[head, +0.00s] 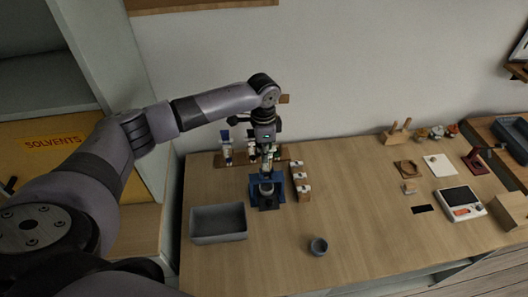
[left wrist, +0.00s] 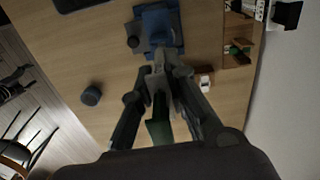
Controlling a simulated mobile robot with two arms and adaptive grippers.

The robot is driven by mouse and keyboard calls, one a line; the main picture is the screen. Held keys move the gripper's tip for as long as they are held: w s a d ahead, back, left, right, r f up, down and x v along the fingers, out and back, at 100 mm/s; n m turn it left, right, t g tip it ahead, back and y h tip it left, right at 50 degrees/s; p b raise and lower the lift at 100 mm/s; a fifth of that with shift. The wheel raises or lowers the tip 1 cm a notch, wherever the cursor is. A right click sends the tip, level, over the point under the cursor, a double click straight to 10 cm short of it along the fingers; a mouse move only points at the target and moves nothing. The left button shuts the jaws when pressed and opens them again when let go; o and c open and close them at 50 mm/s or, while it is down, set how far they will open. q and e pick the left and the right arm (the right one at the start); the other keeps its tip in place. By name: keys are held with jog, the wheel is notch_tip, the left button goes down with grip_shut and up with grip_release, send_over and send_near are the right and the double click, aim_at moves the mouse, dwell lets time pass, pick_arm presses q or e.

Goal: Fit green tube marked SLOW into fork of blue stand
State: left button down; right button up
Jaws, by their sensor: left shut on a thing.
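My left gripper (head: 267,152) points down over the blue stand (head: 254,190) on the wooden table. It is shut on the green tube, which shows in the left wrist view (left wrist: 158,130) as a dark green length between the fingers. The stand also shows in the left wrist view (left wrist: 157,22), just beyond the fingertips (left wrist: 160,72). The fingers hide most of the tube, and its marking cannot be read. I cannot tell whether the tube touches the fork. My right gripper is not in view.
A grey bin (head: 218,224) stands left of the stand and a small dark cup (head: 318,246) in front. A wooden rack (head: 302,184) with white-topped pieces is close on the right. A scale (head: 461,204) sits far right.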

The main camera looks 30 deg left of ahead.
pick_arm(q)
jog(key=shift+f+p, duration=0.3)
jog(key=shift+f, duration=0.6)
dwell(0.8)
jog(key=shift+f+p, duration=0.5)
jog(key=shift+f, duration=0.05)
dwell(0.8)
jog(key=c, duration=1.5)
grip_release()
notch_tip(320, 180, up, 3)
jog(key=p, duration=0.3)
jog(key=shift+r, duration=5.05)
